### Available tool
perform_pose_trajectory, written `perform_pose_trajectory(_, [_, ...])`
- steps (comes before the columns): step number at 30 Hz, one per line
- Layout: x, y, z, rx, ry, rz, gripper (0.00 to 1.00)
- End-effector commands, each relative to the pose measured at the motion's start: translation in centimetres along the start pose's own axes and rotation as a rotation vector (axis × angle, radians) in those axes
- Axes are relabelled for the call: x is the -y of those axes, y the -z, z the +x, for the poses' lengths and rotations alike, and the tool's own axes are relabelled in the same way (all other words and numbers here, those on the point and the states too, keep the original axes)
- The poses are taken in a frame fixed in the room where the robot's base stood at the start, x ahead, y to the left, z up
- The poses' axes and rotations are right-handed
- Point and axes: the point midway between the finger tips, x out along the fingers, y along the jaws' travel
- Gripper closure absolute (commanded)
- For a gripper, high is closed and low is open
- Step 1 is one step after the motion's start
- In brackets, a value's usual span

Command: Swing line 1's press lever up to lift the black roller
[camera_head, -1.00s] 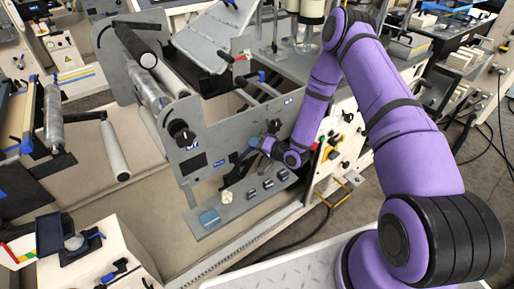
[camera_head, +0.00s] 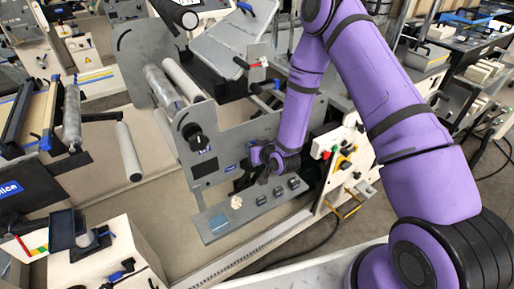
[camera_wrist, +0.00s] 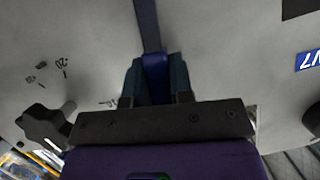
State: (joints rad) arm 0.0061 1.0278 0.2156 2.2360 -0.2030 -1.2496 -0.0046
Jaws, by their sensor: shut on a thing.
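My gripper (camera_head: 260,170) is at the lower right part of the grey machine side plate (camera_head: 222,150), low beside a small blue label. In the wrist view my gripper (camera_wrist: 155,82) is shut on the press lever (camera_wrist: 154,62), its blue grip between the two dark jaws and its dark bar running up out of the picture. In the head view the lever is mostly hidden by my wrist. The black roller (camera_head: 175,12) is at the top edge, partly cut off, well above the silver roll (camera_head: 165,88) and a pale roller (camera_head: 183,80).
A black knob (camera_head: 196,138) sticks out from the plate; another dark knob (camera_wrist: 45,125) is close at left in the wrist view. A grey shelf with small dark parts (camera_head: 262,200) lies below my gripper. A white panel with coloured buttons (camera_head: 340,155) stands at right.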

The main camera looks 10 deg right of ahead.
Motion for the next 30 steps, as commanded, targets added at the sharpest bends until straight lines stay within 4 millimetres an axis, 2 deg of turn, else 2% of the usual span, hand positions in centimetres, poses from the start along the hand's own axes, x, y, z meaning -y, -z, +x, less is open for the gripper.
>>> perform_pose_trajectory(9, [0.96, -0.12, 0.00, 0.001, -0.037, -0.091, 1.00])
perform_pose_trajectory(23, [1.11, -0.16, 0.01, 0.002, -0.041, -0.104, 1.00])
perform_pose_trajectory(24, [1.12, -0.17, 0.01, 0.002, -0.041, -0.104, 0.74])
perform_pose_trajectory(26, [1.12, -0.16, 0.01, 0.002, -0.041, -0.103, 0.60])
perform_pose_trajectory(27, [1.11, -0.15, 0.01, 0.002, -0.041, -0.103, 0.53])
perform_pose_trajectory(30, [1.08, -0.13, 0.02, 0.001, -0.041, -0.102, 0.53])
